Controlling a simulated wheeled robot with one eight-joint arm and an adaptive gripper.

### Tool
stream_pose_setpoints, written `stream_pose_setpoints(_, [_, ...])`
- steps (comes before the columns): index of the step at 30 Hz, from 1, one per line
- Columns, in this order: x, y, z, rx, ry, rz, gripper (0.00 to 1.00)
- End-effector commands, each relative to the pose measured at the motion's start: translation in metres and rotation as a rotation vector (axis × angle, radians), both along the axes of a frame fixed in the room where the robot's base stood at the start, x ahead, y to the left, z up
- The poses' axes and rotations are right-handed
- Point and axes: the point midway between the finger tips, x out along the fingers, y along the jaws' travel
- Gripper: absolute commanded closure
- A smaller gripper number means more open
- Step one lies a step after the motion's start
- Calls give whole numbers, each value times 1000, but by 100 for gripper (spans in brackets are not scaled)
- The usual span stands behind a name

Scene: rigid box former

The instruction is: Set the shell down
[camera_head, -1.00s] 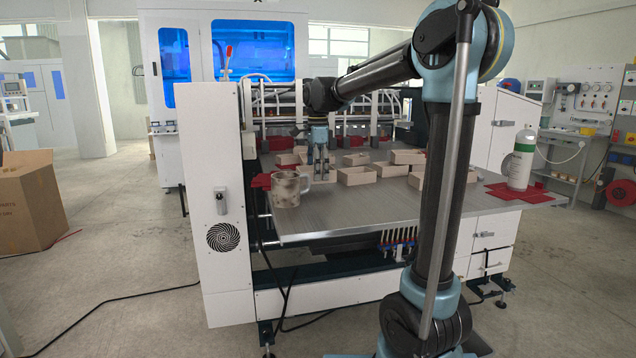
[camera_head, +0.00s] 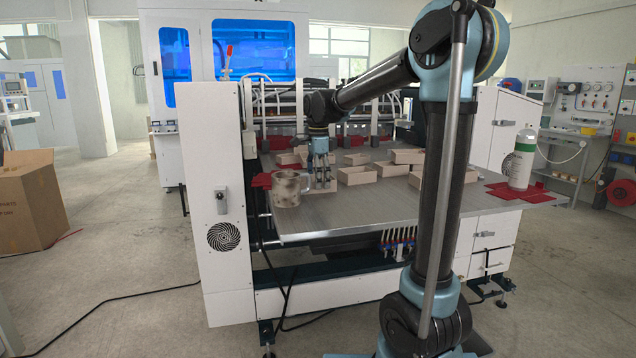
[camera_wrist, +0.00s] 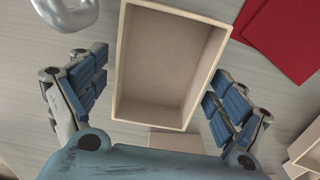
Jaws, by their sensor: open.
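The shell (camera_wrist: 165,65) is an open-topped beige box. It stands upright with its hollow facing up on the grey table in the wrist view. My gripper (camera_wrist: 158,98) is open, with one blue-padded finger on each side of the shell's near part and visible gaps to its walls. In the head view my gripper (camera_head: 320,178) is low over the table beside the mug, its fingers spread. The shell there is small and partly hidden behind the fingers.
A stained mug (camera_head: 287,190) stands close to the left of the shell. Several other beige boxes (camera_head: 357,176) lie behind and to the right. Red sheets (camera_wrist: 285,35) lie nearby, and a white bottle (camera_head: 522,160) stands at the table's right. The table front (camera_head: 370,215) is clear.

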Motion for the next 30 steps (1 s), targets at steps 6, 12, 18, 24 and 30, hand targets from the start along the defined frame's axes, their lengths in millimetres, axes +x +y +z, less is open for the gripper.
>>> stream_pose_setpoints(6, [0, 0, 6, 0, 0, 0, 10])
stream_pose_setpoints(12, [0, 0, 35, 0, 0, 0, 10])
stream_pose_setpoints(18, [0, 0, 73, 0, 0, 0, 10])
stream_pose_setpoints(24, [0, 0, 104, 0, 0, 0, 10])
stream_pose_setpoints(30, [0, 0, 120, 0, 0, 0, 10])
